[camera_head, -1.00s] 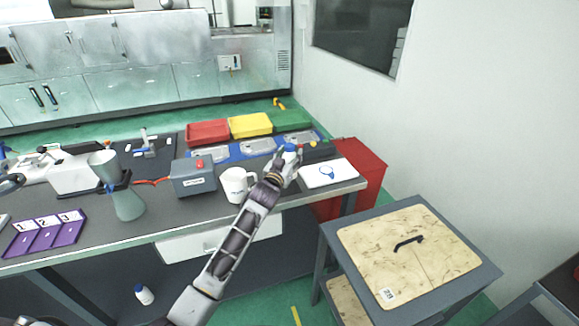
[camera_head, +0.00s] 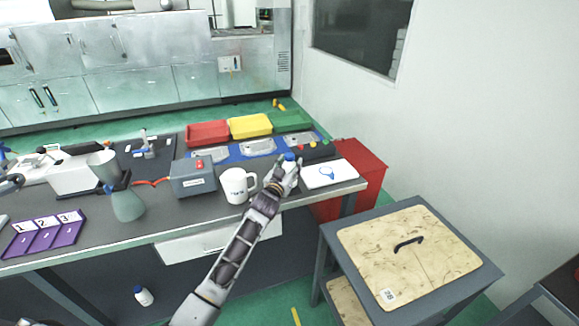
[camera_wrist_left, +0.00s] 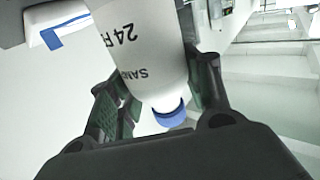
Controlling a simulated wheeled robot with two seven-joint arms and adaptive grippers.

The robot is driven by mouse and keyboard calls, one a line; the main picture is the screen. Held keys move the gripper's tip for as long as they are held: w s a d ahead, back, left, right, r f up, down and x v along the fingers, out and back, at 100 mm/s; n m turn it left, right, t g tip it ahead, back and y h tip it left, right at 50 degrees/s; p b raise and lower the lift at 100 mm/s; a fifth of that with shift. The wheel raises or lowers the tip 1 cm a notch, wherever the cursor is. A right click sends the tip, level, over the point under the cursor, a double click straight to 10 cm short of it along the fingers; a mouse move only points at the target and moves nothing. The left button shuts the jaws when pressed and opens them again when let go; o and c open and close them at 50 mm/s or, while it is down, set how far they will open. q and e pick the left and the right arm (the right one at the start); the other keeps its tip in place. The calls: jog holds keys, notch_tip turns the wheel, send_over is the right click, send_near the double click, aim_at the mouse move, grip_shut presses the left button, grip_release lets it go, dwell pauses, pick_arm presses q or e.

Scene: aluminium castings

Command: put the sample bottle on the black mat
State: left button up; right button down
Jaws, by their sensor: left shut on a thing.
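My left gripper (camera_head: 287,169) is shut on the sample bottle, over the right part of the bench. The sample bottle (camera_wrist_left: 145,45) is white with dark lettering and a blue cap, and fills the middle of the left wrist view between the fingers. In the head view its blue cap (camera_head: 290,157) shows above the fingers, and most of its body is hidden. I cannot tell whether its base touches the bench. A dark mat (camera_head: 163,160) lies at the back left of the bench, with a small tool on it. My right gripper is not in view.
A white mug (camera_head: 238,186) and a grey box (camera_head: 194,178) stand left of the gripper. A white plate-like device (camera_head: 330,174) lies to its right. Red, yellow and green bins (camera_head: 250,126) line the back.

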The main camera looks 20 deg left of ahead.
pick_arm(q)
jog(key=o, duration=0.8)
jog(key=shift+f, duration=0.15)
jog(key=o, duration=0.4)
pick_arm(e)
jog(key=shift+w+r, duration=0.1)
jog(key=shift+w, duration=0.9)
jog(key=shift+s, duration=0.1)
